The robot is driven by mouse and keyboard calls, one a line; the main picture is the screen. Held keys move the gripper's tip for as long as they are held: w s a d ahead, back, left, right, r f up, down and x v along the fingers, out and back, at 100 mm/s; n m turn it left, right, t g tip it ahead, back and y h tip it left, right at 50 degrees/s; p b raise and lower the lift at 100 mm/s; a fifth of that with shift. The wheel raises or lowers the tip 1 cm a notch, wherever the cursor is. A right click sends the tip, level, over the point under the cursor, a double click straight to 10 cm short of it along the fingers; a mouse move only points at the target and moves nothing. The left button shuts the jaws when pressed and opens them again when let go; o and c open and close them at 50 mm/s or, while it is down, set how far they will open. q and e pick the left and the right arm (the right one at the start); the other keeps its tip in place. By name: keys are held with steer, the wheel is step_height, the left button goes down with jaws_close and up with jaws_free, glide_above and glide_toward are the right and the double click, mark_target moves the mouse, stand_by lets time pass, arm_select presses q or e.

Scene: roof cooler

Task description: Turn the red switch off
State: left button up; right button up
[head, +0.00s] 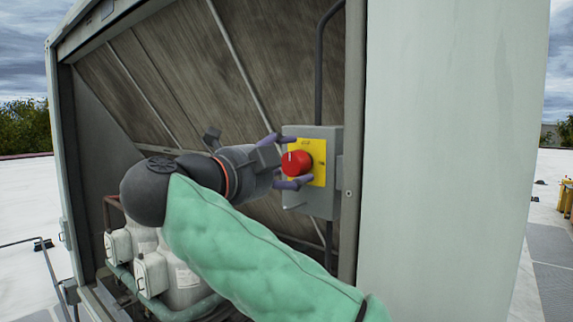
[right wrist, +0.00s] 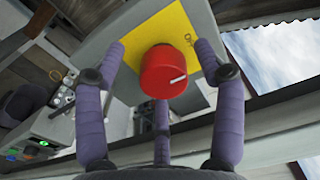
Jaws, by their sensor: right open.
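The red switch (head: 297,163) is a round knob on a yellow plate (head: 318,150), on the front of a grey box (head: 326,200) in the cooler's opening. In the right wrist view the red knob (right wrist: 166,72) carries a white mark that points to the right and slightly up, and the word OFF shows on the yellow plate (right wrist: 185,30) above right of it. My right gripper (head: 284,160) is open, with its purple fingers (right wrist: 163,95) spread around the knob. A gap shows between the side fingers and the knob; contact by the lower finger cannot be told. My left gripper is not in view.
The box sits beside a wide pale panel (head: 450,150) of the cooler on the right. A grey conduit (head: 319,60) runs up from the box. White compressors (head: 165,278) and pipes stand low inside at left. A slanted coil panel (head: 200,70) lies behind.

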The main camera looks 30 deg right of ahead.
steer(key=shift+s+a, duration=0.25)
steer(key=shift+a, duration=0.15)
steer(key=v, duration=1.1)
steer(key=shift+w, duration=0.2)
steer(key=shift+a, duration=0.1)
